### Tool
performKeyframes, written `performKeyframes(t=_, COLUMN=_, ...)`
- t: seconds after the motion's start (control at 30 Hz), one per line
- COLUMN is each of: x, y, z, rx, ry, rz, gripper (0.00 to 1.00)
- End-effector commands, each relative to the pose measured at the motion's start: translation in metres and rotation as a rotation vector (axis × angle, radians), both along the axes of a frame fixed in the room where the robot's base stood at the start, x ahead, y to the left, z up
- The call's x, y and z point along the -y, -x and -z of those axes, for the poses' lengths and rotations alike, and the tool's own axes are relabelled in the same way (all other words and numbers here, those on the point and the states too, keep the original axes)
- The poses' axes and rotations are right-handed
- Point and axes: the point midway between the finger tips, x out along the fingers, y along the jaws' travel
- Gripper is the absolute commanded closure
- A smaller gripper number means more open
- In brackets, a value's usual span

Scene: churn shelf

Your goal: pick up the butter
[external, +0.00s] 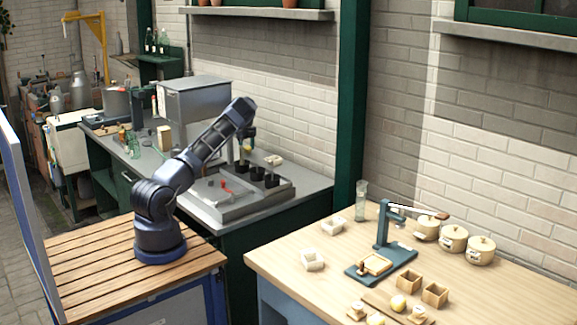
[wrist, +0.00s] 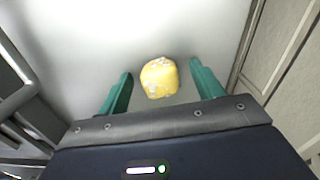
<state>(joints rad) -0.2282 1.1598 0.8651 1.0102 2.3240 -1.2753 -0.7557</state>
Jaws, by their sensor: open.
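The butter (wrist: 159,77) is a rounded yellow lump with pale flecks. In the wrist view it lies over a smooth pale grey surface, centred between the two green fingers of my gripper (wrist: 162,69). The fingers are spread, with a gap on both sides of the lump. Whether the fingertips are level with it or still above it I cannot tell. In the external view my arm reaches over the grey counter, and my gripper (external: 244,148) is small beside the grey metal box. The butter is hard to make out there.
The grey counter (external: 310,184) holds a tray with several dark cups (external: 256,174) near my gripper. A grey metal box (external: 196,103) stands close behind the arm. The wooden table (external: 500,290) at right carries a green press (external: 384,255), jars, small boxes and yellow lumps (external: 398,303).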

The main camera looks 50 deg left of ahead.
Motion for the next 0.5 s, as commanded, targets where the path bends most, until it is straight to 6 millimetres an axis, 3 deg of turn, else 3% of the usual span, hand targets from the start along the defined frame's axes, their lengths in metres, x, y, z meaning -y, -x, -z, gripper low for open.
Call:
performKeyframes(t=0.23, x=0.0001, y=0.0001, z=0.0036, rx=0.000, ry=0.000, rz=0.000, gripper=0.34)
performKeyframes(t=0.5, x=0.0001, y=0.0001, z=0.0033, rx=0.000, ry=0.000, rz=0.000, gripper=0.82)
